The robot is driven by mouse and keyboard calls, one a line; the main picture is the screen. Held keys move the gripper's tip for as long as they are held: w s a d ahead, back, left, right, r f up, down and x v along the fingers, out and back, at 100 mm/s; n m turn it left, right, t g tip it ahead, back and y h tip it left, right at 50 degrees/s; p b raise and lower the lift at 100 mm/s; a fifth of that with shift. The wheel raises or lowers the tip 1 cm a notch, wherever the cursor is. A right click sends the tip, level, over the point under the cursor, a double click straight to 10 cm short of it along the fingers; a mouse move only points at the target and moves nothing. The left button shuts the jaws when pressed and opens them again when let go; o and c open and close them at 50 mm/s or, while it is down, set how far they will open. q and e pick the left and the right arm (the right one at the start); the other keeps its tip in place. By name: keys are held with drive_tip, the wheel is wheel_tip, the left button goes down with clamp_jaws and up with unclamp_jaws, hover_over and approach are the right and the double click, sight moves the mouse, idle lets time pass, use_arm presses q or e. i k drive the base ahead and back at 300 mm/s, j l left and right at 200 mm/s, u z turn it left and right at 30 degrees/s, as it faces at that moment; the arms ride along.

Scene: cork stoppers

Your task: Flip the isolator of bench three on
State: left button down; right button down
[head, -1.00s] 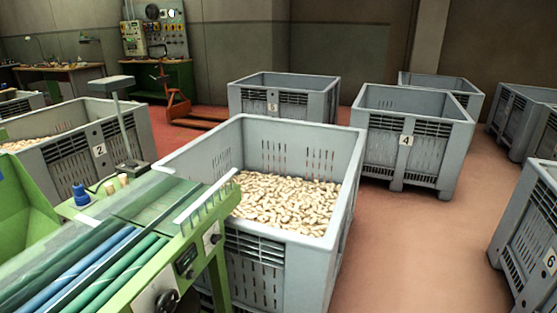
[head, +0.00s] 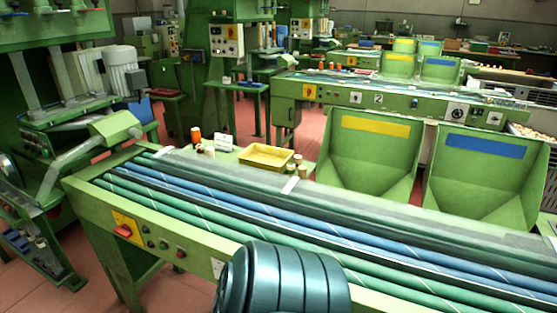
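A long green roller bench (head: 215,225) fills the foreground. A red switch on a yellow plate (head: 122,227) sits at the left end of its front rail; its position cannot be told. A white plate (head: 217,267) on the same rail is partly hidden, so its number cannot be read. A second bench (head: 410,103) behind bears the number 2 and has a yellow plate with a red switch (head: 310,92). A farther bench (head: 368,63) has a small yellow plate (head: 351,61), too small to read. Neither gripper is in view.
A dark ribbed rounded shape (head: 285,280) hides part of the near bench's front. Green hoppers (head: 370,155) stand behind the bench. A yellow tray (head: 266,157) lies at its back edge. A green machine (head: 75,110) stands at left. Red floor (head: 180,290) shows front left.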

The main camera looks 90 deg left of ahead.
sight(124, 232)
drive_tip(key=u, duration=4.35)
